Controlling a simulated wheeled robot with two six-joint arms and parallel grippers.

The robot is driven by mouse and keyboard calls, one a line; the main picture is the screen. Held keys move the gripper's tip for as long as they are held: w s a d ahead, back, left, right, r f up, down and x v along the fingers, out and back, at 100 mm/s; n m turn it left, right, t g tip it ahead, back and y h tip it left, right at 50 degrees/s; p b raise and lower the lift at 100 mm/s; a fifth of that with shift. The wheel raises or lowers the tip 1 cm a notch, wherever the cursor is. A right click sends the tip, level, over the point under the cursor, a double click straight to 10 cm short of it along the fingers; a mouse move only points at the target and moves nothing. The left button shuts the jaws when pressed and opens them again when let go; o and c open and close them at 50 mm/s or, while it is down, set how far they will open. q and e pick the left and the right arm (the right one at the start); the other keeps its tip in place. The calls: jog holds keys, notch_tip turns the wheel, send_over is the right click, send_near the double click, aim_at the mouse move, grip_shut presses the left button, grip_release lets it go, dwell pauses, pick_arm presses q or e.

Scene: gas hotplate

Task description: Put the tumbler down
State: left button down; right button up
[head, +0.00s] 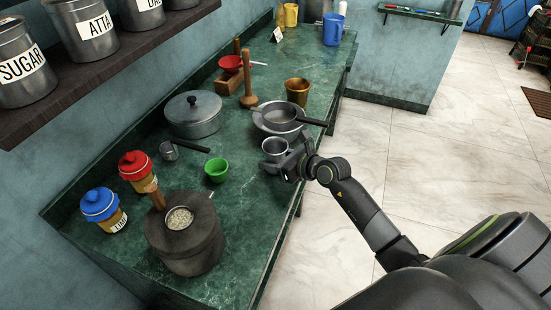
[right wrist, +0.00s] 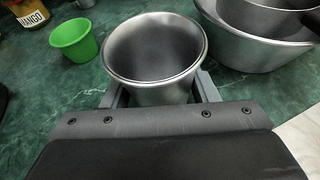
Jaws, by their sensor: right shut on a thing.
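A silver metal tumbler (head: 274,146) is upright at the right edge of the green marble counter. It also shows in the right wrist view (right wrist: 155,60), mouth up. My right gripper (head: 289,161) is shut on the tumbler, with one finger on each side of it in the right wrist view. The tumbler's base is hidden behind the gripper, so I cannot tell whether it touches the counter (head: 240,205). My left gripper is not in view.
A green cup (head: 216,170) stands left of the tumbler. A steel bowl (right wrist: 262,40) with a dark-handled pan (head: 279,114) sits close behind it. A grey stone grinder (head: 185,240) stands at the front. Some counter between the cup and tumbler is clear.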

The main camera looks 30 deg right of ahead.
jog(key=o, duration=0.6)
jog(key=shift+f, duration=0.15)
jog(key=shift+c, duration=0.2)
jog(key=o, duration=0.5)
jog(key=shift+r, duration=0.25)
jog(key=v, duration=1.2)
